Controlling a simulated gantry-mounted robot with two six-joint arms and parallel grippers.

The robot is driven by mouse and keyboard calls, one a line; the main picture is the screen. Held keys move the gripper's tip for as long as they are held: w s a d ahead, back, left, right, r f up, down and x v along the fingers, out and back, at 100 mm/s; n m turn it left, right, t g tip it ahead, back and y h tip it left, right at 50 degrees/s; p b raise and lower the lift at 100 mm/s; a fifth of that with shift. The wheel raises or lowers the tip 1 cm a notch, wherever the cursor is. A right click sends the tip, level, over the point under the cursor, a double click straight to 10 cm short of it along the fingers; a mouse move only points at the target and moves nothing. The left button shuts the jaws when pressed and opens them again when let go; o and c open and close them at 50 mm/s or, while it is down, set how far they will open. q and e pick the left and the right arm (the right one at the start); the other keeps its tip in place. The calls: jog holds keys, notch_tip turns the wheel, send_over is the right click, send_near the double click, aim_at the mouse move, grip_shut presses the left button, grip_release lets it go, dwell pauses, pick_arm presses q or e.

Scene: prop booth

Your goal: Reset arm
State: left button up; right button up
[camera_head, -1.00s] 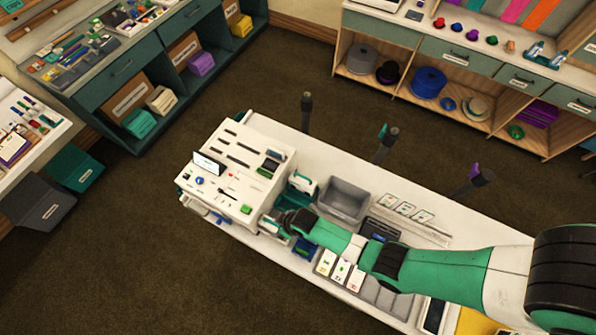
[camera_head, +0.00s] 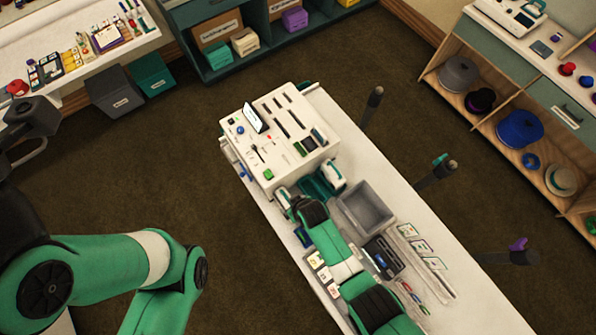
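My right arm (camera_head: 337,255) comes up from the bottom, green, white and black. The fingers are too small and partly hidden to tell open from shut. My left arm (camera_head: 110,275) fills the lower left, bent at a green elbow near the bottom edge. No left gripper fingers can be made out.
A grey bin (camera_head: 366,210), dark tray (camera_head: 383,258) and white cards (camera_head: 320,273) crowd around the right arm. Three dark posts, one tipped purple (camera_head: 518,245), stand along the bench's far side. Shelves line the back and right. Brown floor (camera_head: 150,185) is open at left.

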dwell(0.6)
jog(key=shift+d, duration=0.2)
jog(key=w+d+r+m+t, duration=0.1)
jog(key=w+d+r+t, duration=0.15)
jog(key=w+r, duration=0.7)
jog(key=w+d+r+m+t, duration=0.1)
jog(key=w+d+r+t, duration=0.15)
jog(key=w+r, duration=0.7)
jog(key=w+d+r+m+t, duration=0.1)
jog(key=d+r+t, duration=0.15)
jog(key=r, duration=0.95)
jog(key=w+d+r+t, duration=0.15)
jog(key=r+t, duration=0.25)
jog(key=r, duration=0.8)
jog(key=s+d+r+m+t, duration=0.1)
jog(key=s+d+r+t, duration=0.2)
jog(key=r, duration=0.7)
jog(key=s+d+r+t, duration=0.3)
jog(key=s+r, duration=0.1)
jog(key=r, duration=0.6)
jog(key=s+d+r+m+t, duration=0.1)
jog(key=s+r+t, duration=0.5)
jog(key=s+r, duration=0.9)
jog(key=shift+s+d, duration=0.45)
jog(key=shift+s, duration=0.45)
